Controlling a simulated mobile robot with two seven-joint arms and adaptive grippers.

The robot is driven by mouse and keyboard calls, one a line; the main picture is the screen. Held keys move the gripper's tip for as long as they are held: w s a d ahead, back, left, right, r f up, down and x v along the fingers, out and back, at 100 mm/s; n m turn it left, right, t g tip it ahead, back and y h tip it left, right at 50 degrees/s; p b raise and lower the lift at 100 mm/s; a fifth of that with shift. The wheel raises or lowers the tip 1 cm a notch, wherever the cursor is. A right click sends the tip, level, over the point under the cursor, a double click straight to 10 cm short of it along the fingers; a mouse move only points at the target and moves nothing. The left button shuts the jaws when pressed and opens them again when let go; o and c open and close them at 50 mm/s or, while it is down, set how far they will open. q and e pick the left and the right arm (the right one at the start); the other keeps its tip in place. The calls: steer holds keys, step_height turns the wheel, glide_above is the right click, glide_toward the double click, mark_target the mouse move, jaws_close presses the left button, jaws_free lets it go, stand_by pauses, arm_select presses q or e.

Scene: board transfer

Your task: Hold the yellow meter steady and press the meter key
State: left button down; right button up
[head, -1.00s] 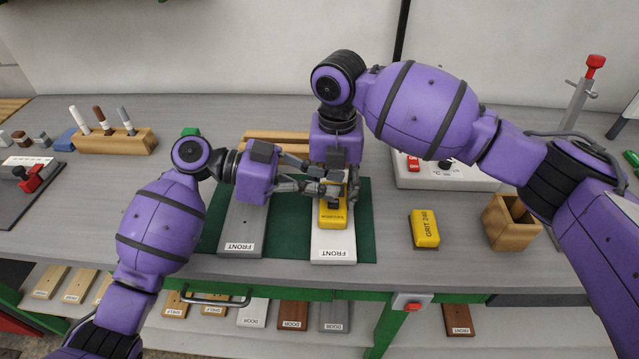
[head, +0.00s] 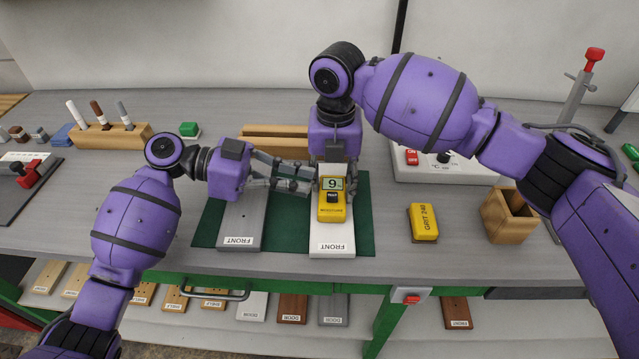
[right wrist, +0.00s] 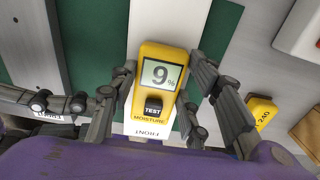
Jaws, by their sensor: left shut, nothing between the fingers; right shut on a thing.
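The yellow moisture meter (head: 331,210) lies on a white board (head: 333,240) marked FRONT. In the right wrist view the meter (right wrist: 150,93) shows "9 %" on its lit display (right wrist: 161,74). Its dark TEST key (right wrist: 158,104) is uncovered. My right gripper (head: 337,182) comes down from above and is shut on the meter, with its fingers on both sides. My left gripper (head: 306,187) is shut and empty, with its fingertips just left of the meter, off the key. I cannot tell whether those fingertips touch the right gripper's finger.
A grey FRONT board (head: 242,222) lies left on the green mat (head: 285,225). A yellow GRIT 240 block (head: 423,222) and a wooden box (head: 508,215) stand to the right.

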arm_select(q)
steer(key=v, duration=0.5)
steer(key=shift+r, duration=0.35)
arm_select(e)
steer(key=shift+f, duration=0.1)
steer(key=o, duration=1)
steer(key=shift+o, duration=0.7)
steer(key=o, duration=0.3)
arm_select(q)
steer(key=shift+r, duration=0.1)
arm_select(e)
steer(key=shift+r+p, duration=1.9)
steer(key=shift+r, duration=2.25)
arm_select(q)
step_height(320, 180, up, 10)
steer(key=m, duration=0.1)
steer(key=shift+w+t, duration=0.2)
steer(key=shift+t, duration=0.1)
arm_select(e)
steer(key=shift+f, duration=0.1)
